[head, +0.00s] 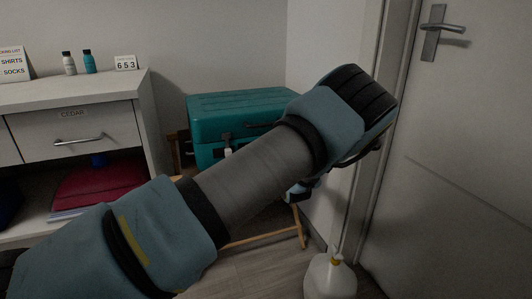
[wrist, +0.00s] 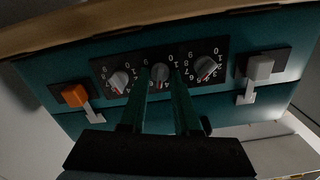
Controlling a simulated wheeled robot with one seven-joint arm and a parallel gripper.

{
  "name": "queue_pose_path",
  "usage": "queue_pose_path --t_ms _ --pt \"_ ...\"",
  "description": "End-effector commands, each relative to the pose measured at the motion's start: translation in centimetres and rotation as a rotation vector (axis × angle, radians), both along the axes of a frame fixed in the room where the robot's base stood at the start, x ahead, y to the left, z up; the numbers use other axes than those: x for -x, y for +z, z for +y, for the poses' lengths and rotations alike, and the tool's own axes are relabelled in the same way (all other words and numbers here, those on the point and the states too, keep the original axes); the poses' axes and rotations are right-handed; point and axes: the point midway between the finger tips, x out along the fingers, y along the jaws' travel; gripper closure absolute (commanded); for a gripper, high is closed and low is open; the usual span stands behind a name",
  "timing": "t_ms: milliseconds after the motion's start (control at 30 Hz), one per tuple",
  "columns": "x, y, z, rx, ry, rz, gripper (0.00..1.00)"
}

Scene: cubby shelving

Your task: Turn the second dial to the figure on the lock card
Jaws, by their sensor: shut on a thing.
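The lock card (head: 125,64) stands on the cabinet top in the head view and reads 6 5 3. The teal case (head: 215,105) sits behind my arm; its front fills the wrist view. A black panel there holds three grey dials, with their numbers upside down. The middle dial (wrist: 160,73) sits between the two fingers of my gripper (wrist: 161,79), which is shut on it. The left dial (wrist: 119,81) and right dial (wrist: 206,68) are outside the fingers. The middle dial's exact setting is too small and partly covered to read.
An orange-tabbed latch (wrist: 76,95) and a grey latch (wrist: 259,68) flank the dials. The cabinet (head: 75,125) is left of the case, the door (head: 470,150) right. A white jug (head: 328,280) stands on the floor near the door.

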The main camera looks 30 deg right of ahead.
Motion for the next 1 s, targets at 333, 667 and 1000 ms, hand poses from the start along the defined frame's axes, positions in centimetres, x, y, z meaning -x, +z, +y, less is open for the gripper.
queue_pose_path --t_ms 333,667,1000 --pt "0.1 -0.1 0.0 0.000 -0.002 0.001 0.62" --pt "0.5 0.0 0.0 0.000 -0.001 0.001 0.61" --pt "6.3 0.0 0.7 0.000 -0.003 0.003 0.61"
